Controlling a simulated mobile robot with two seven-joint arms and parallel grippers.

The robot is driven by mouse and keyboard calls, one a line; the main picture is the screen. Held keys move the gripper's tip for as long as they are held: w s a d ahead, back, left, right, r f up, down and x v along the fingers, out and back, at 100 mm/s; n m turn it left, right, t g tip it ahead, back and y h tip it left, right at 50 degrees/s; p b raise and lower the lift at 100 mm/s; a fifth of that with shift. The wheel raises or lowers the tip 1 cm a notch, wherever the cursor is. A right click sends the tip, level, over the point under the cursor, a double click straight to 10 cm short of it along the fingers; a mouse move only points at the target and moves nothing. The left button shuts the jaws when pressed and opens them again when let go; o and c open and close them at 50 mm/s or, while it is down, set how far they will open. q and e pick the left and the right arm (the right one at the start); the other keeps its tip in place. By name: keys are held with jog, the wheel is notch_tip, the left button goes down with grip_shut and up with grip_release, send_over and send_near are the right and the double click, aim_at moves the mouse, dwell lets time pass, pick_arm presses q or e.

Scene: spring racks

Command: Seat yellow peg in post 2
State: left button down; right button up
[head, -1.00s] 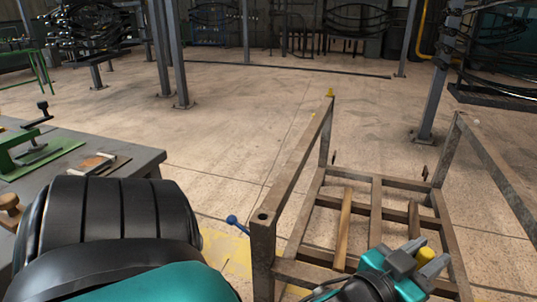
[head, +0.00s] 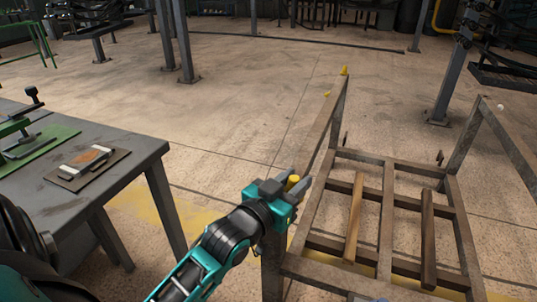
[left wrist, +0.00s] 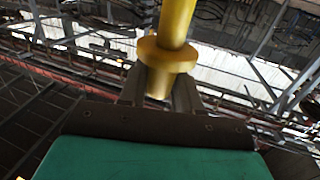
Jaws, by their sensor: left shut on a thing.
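My left gripper (head: 288,187) is shut on a yellow peg (head: 293,179) at the near left corner of the brown metal frame (head: 320,128). In the left wrist view the peg (left wrist: 168,52), with a wide collar, stands between the fingers. In the head view the gripper overlaps the top of the near left post (head: 272,262), so the post's top is hidden. I cannot tell whether the peg touches the post. Another yellow piece (head: 344,70) sits on top of the far left post. I see no post numbers. My right gripper is out of view.
A grey workbench (head: 125,160) stands at the left with a green fixture (head: 35,145) and a flat plate (head: 90,163). Wooden bars (head: 353,218) lie across the frame's base. The far right post bears a pale tip (head: 500,106).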

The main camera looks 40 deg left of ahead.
pick_arm(q)
jog(key=w+a+r, duration=0.1)
jog(key=w+a, duration=0.1)
jog(key=a, duration=0.4)
jog(key=shift+r+p, duration=0.35)
jog(key=shift+w, duration=0.1)
notch_tip(320, 180, down, 6)
jog(key=b, duration=0.3)
jog(key=shift+r, duration=0.1)
dwell(0.7)
jog(key=shift+p, duration=0.45)
